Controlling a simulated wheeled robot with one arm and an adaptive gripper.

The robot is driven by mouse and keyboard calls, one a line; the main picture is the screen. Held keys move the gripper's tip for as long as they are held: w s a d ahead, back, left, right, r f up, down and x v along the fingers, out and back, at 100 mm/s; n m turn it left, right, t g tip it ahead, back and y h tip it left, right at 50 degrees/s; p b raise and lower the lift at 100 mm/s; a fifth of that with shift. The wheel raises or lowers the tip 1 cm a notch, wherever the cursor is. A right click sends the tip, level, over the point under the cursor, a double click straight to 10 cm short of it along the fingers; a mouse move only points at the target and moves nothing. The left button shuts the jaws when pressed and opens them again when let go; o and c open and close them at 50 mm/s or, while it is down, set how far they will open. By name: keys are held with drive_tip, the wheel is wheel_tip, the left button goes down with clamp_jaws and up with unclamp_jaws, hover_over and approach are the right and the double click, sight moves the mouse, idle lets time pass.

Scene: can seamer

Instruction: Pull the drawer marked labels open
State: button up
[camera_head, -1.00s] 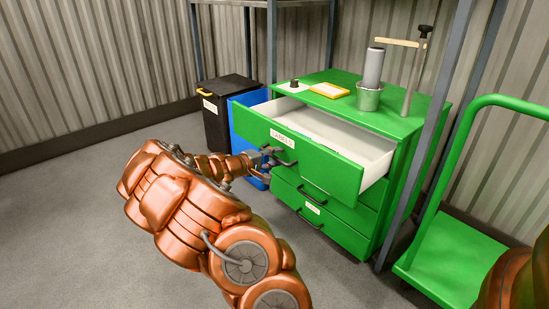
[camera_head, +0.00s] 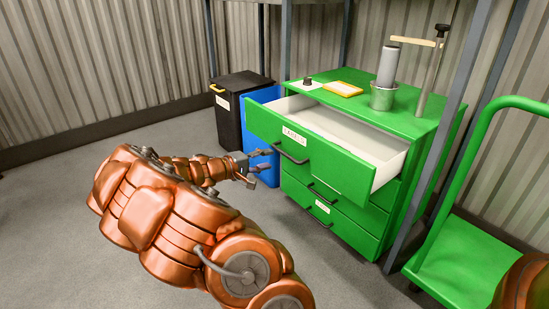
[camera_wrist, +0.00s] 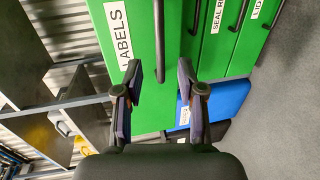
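The drawer marked labels (camera_head: 345,172) is the top drawer of the green cabinet and stands pulled out, its white inside showing. Its dark bar handle (camera_head: 290,152) is on the front, beside the white label. My gripper (camera_head: 264,167) is in front of the drawer and to the left of the handle, apart from it. In the wrist view my gripper (camera_wrist: 163,95) has its two fingers spread with nothing between them. The drawer front (camera_wrist: 135,60) with its LABELS tag and handle (camera_wrist: 159,40) lies beyond the fingertips.
Lower drawers (camera_head: 325,210) look shut. A metal can (camera_head: 383,97) and seamer stand (camera_head: 432,75) are on the cabinet top. A black bin (camera_head: 232,125) and blue bin (camera_head: 262,140) stand left. A green cart (camera_head: 460,270) is at right; floor at left is clear.

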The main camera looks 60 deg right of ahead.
drive_tip(key=shift+v, duration=1.45)
drive_tip(key=shift+r, duration=0.1)
drive_tip(key=s+a+r+m+y+p, duration=0.1)
drive_tip(key=s+a+r+y+p, duration=0.2)
drive_tip(key=r+p, duration=0.35)
drive_tip(key=s+a+r+m+p, duration=0.1)
drive_tip(key=s+a+r+p, duration=0.35)
drive_tip(key=r, duration=0.25)
drive_tip(key=s+a+r+y+p, duration=0.2)
drive_tip(key=s+a+r+p, duration=0.15)
drive_tip(key=r+p, duration=0.35)
drive_tip(key=s+a+r+n+t+y+p, duration=0.1)
drive_tip(key=s+a+r+n+y+p, duration=0.1)
drive_tip(key=a+r+p, duration=0.5)
drive_tip(key=s+a+r+n+t+y+p, duration=0.1)
drive_tip(key=s+a+r+y+p, duration=0.3)
drive_tip(key=a, duration=0.9)
drive_tip(key=s+a+r+n+t+y+p, duration=0.1)
drive_tip(key=s+a+r+p, duration=0.4)
drive_tip(key=a+r+p, duration=0.5)
drive_tip(key=n+y+p, duration=0.1)
drive_tip(key=y+p, duration=0.1)
drive_tip(key=p, duration=0.2)
drive_tip(key=shift+a+r+n+y, duration=0.25)
drive_tip(key=shift+a+n+y, duration=0.05)
drive_tip(key=shift+a+y, duration=0.1)
drive_tip(key=shift+s+d, duration=0.15)
